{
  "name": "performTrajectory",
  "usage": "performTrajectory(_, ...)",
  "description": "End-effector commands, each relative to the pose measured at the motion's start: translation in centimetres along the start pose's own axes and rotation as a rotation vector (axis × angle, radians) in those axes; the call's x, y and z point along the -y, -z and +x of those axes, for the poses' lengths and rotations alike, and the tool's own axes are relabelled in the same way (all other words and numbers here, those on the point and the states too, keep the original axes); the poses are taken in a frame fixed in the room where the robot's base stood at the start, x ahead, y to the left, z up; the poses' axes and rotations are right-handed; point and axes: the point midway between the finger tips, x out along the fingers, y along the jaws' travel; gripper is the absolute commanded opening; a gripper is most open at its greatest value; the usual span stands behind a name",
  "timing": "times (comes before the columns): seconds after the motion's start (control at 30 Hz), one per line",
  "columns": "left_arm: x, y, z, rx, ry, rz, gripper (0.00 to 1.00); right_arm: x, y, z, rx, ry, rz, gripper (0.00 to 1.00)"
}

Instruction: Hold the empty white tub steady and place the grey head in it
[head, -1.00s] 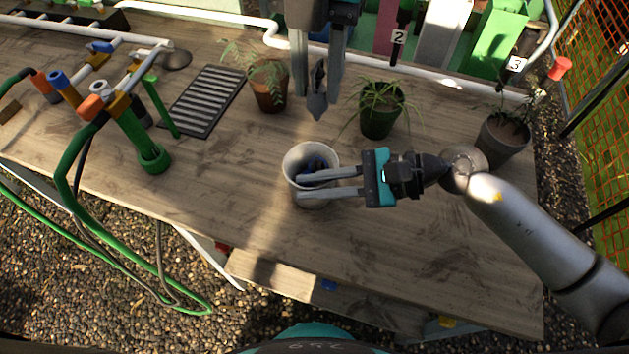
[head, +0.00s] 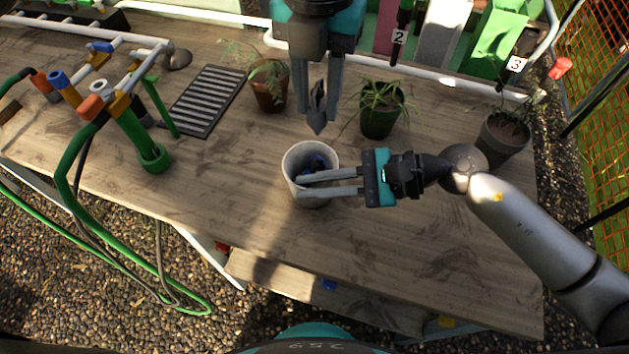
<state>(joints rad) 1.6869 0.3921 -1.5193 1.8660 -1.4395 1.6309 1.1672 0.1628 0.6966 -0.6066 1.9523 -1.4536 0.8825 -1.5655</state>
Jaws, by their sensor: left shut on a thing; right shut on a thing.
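The white tub (head: 296,163) stands upright on the wooden table. Something dark blue shows inside it. My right gripper (head: 303,186) reaches in from the right and is shut on the tub's near wall. My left gripper (head: 318,118) points down above and behind the tub. It is shut on the grey head (head: 318,108), a pointed grey piece hanging tip down between its fingers. The head is apart from the tub, above its far rim in the picture.
Potted plants stand behind the tub at left (head: 270,95), at right (head: 380,118) and farther right (head: 502,138). A black slotted tray (head: 208,100) and a pipe rack with a green hose (head: 70,160) are at left. The table (head: 400,260) in front is clear.

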Motion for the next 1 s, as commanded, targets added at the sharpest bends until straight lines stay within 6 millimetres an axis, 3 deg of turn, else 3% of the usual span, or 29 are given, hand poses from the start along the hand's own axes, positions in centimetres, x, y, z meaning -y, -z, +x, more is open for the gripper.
performTrajectory(1.0,0.0,0.0,7.2,-0.001,0.000,0.000,0.00,0.0,0.1,0.0,-0.003,0.000,-0.001,0.00)
